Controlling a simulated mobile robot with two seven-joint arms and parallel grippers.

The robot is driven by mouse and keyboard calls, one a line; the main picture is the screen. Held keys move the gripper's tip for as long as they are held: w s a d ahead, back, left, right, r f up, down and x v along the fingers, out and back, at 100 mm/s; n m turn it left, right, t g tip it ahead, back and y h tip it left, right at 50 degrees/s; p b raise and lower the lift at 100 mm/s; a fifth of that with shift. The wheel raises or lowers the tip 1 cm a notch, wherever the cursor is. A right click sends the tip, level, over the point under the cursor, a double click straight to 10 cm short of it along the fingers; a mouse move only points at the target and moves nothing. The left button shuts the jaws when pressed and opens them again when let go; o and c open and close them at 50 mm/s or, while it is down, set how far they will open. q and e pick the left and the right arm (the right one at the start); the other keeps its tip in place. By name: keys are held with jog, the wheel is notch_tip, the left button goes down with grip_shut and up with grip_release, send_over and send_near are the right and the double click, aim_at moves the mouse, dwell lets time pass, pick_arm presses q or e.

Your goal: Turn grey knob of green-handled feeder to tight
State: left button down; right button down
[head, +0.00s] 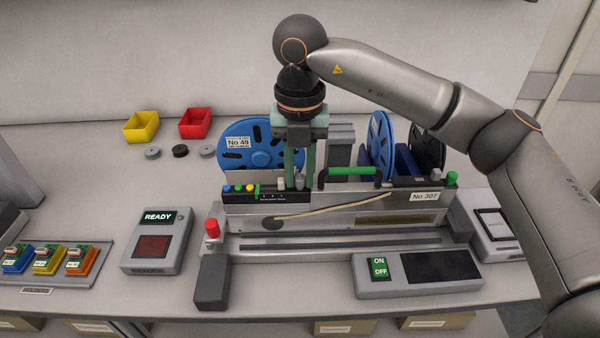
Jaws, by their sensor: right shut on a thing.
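The feeder (340,211) is a long grey and black unit marked No 307, lying across the bench with a green handle (352,171) on top. My right gripper (299,174) comes straight down from above onto the feeder's top, left of the green handle. Its green fingers are shut on the small grey knob (299,184), which they partly hide. I cannot read how far the knob is turned. My left gripper is not in view.
Blue reels (250,146) stand behind the feeder. A red knob (212,228) is at its left end. A READY box (157,242) and an ON/OFF panel (418,272) sit nearby. Yellow (141,127) and red (196,123) bins stand at the back left.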

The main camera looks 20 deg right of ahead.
jog(key=m, duration=0.2)
jog(key=shift+m, duration=0.3)
pick_arm(q)
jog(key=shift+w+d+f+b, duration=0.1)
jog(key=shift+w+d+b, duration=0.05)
jog(key=shift+b, duration=0.15)
pick_arm(e)
jog(key=shift+m, duration=1.3)
jog(key=c, duration=0.7)
grip_release()
jog(key=shift+r, duration=0.1)
